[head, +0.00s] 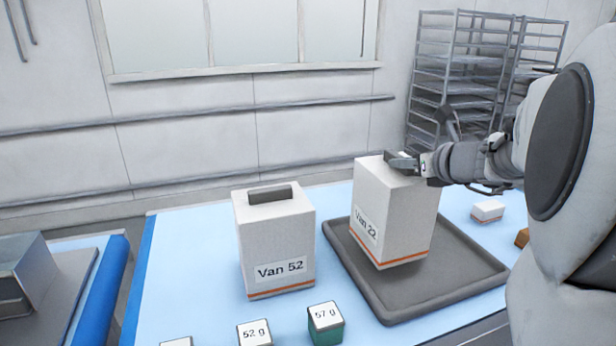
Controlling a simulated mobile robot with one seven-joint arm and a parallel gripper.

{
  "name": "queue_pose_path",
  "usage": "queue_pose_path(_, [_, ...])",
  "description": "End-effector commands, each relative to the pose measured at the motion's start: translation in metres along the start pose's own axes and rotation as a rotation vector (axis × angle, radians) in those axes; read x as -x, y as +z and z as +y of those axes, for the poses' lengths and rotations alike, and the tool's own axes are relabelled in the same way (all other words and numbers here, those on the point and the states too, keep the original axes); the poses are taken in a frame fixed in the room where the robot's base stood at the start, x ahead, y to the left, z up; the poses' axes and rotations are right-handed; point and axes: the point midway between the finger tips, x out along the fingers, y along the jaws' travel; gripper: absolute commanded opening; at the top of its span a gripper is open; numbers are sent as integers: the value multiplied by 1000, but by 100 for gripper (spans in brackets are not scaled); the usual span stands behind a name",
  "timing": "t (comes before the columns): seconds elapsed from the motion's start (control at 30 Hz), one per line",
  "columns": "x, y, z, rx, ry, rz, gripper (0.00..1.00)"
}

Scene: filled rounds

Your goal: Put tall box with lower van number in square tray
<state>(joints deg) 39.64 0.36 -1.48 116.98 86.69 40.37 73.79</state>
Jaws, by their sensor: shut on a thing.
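A tall white box labelled "Van 22" (393,215), with an orange stripe near its bottom, is over the dark grey square tray (470,275). It looks slightly tilted; I cannot tell whether its bottom touches the tray floor. My gripper (402,163) is shut on the top of this box; the fingertips are partly hidden. Another tall white box labelled "Van 52" (275,243) stands upright on the blue table, left of the tray, with a dark handle on top.
Small boxes marked "52 g" (254,333) and "57 g" (326,322) stand at the table's front. A small white box (487,211) is right of the tray, near a brown block (522,238). A grey rack (460,80) stands behind. The table's left part is clear.

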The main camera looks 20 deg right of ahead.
Motion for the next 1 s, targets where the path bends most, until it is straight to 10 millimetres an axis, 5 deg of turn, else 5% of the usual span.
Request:
queue_pose_path(0.3, [-17,-34,2,-2,0,0,0])
queue_pose_path(0.77, [-20,-41,2,1,0,-2,0])
queue_pose_path(0.8, [-19,-40,2,1,0,-1,32])
queue_pose_path(0.93, [-19,-40,2,0,0,0,55])
queue_pose_path(1.0, [-19,-40,2,0,0,0,55])
